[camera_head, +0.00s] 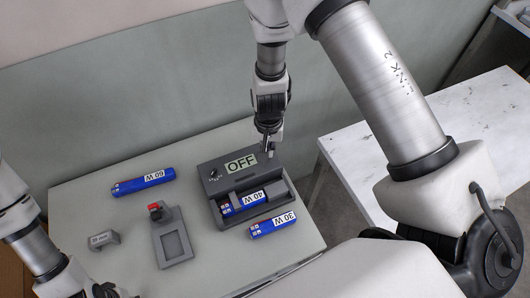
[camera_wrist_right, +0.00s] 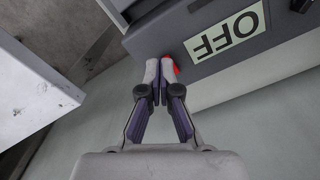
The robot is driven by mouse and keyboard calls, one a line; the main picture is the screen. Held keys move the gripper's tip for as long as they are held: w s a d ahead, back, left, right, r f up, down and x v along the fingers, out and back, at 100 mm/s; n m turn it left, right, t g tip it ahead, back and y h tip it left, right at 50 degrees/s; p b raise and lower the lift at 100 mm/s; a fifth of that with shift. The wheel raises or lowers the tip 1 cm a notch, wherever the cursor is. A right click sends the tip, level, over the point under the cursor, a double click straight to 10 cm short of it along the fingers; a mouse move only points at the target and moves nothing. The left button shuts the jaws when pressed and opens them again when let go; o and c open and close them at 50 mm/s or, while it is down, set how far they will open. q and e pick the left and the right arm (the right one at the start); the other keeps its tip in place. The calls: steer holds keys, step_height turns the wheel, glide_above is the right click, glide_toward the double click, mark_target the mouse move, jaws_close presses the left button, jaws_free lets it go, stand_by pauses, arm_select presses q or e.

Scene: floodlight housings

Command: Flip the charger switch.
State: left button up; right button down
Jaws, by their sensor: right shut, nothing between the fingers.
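The grey charger (camera_head: 207,186) stands on the table, with an OFF label (camera_head: 241,163) on its top face. A blue 40 W pack (camera_head: 243,203) lies in its bay. My right gripper (camera_head: 268,153) is at the charger's right back corner, beside the label. In the right wrist view the gripper (camera_wrist_right: 160,72) is shut and empty. A small red part, seemingly the switch (camera_wrist_right: 177,69), shows just beside the fingertips, partly hidden by them; I cannot tell whether they touch. The OFF label (camera_wrist_right: 226,34) is upside down there. My left gripper (camera_head: 106,291) is only partly visible at the bottom left.
A blue 50 W pack (camera_head: 143,181) and a blue 30 W pack (camera_head: 272,225) lie on the table (camera_head: 85,205). A grey plate with a red part (camera_head: 176,247) and a small labelled grey block (camera_head: 104,240) lie left of the charger. A white marbled table (camera_head: 365,150) stands to the right.

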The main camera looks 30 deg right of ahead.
arm_select(q)
steer(key=shift+f, duration=0.15)
arm_select(e)
steer(key=shift+f, duration=0.1)
